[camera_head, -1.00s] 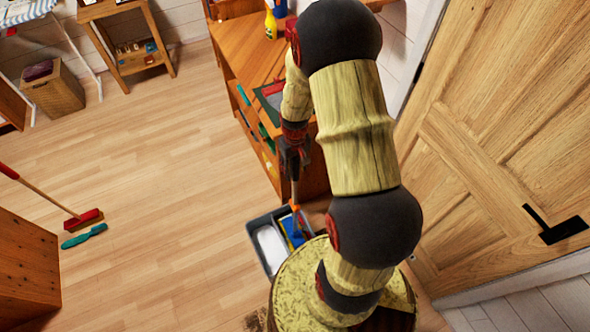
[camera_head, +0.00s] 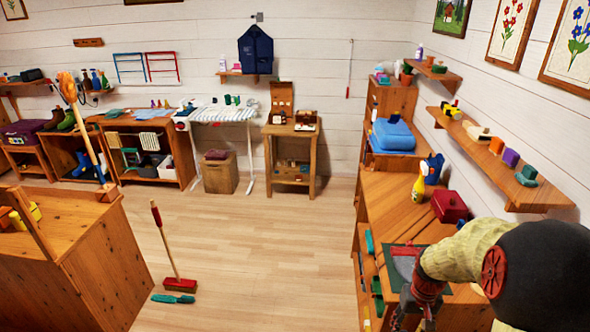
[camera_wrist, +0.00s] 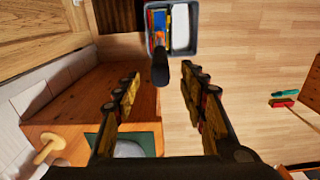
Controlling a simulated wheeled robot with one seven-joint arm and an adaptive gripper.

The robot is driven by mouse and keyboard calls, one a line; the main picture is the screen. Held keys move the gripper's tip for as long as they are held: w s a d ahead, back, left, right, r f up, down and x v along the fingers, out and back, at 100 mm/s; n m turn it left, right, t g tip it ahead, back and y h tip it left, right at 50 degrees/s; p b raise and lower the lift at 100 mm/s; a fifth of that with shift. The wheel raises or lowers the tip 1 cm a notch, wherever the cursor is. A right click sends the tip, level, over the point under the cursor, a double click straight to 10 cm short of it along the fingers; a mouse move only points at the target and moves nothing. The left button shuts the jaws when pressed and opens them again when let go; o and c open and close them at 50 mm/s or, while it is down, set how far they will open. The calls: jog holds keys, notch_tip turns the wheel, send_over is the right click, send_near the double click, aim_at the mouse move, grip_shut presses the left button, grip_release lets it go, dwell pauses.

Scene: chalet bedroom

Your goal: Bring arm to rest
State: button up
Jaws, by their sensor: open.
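My arm reaches in from the lower right of the head view, over the wooden desk (camera_head: 400,212). My gripper (camera_wrist: 160,78) shows in the wrist view with its two fingers spread wide apart; it is open and holds nothing. In the head view its end is partly cut off at the bottom edge.
A wall shelf (camera_head: 485,160) is above my arm. A broom (camera_head: 170,260) and teal brush (camera_head: 173,299) are on the floor by a wooden cabinet (camera_head: 85,270). Mid-floor is clear.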

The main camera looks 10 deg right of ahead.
jog(key=s+a+r+n+t+b, duration=0.1)
jog(key=s+a+r+t, duration=0.1)
jog(key=s+a+r, duration=0.2)
jog(key=s+a+r+n+t, duration=0.1)
jog(key=s+a+r, duration=0.2)
jog(key=a+r, duration=0.6)
jog(key=s+a+r+n+t+b, duration=0.1)
jog(key=s+a+r+t, duration=0.1)
jog(key=s+a+r, duration=0.2)
jog(key=a+r, duration=0.3)
jog(key=r, duration=0.3)
jog(key=shift+s+r+t+b, duration=0.15)
jog(key=shift+s+t+b, duration=0.15)
jog(key=shift+s, duration=0.05)
jog(key=shift+c, duration=0.4)
jog(key=shift+c, duration=1.1)
